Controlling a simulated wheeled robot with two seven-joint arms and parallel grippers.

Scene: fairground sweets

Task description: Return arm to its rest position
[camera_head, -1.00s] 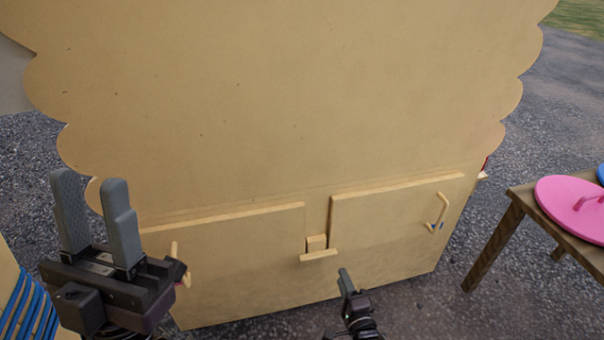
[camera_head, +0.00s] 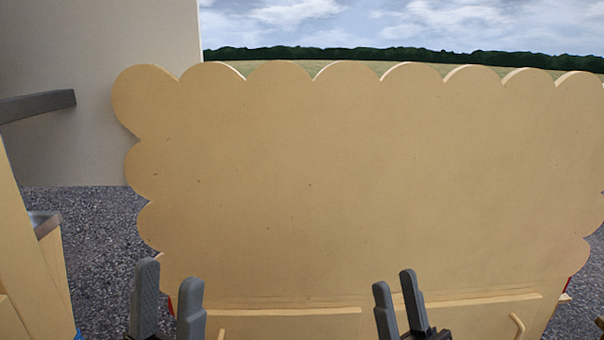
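My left gripper (camera_head: 168,298) is at the bottom left, in front of the scalloped tan panel. Its two grey fingers point up and stand apart with nothing between them. My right gripper (camera_head: 396,303) is at the bottom, right of centre. Its fingers also point up, apart and empty. The arms behind both grippers are mostly below the picture's lower edge.
A large tan panel with a scalloped edge (camera_head: 380,180) fills the middle. Cupboard doors with a handle (camera_head: 517,325) show at its foot. A pale wall (camera_head: 100,100) with a grey bar (camera_head: 40,105) stands left. Gravel ground (camera_head: 105,240) lies between.

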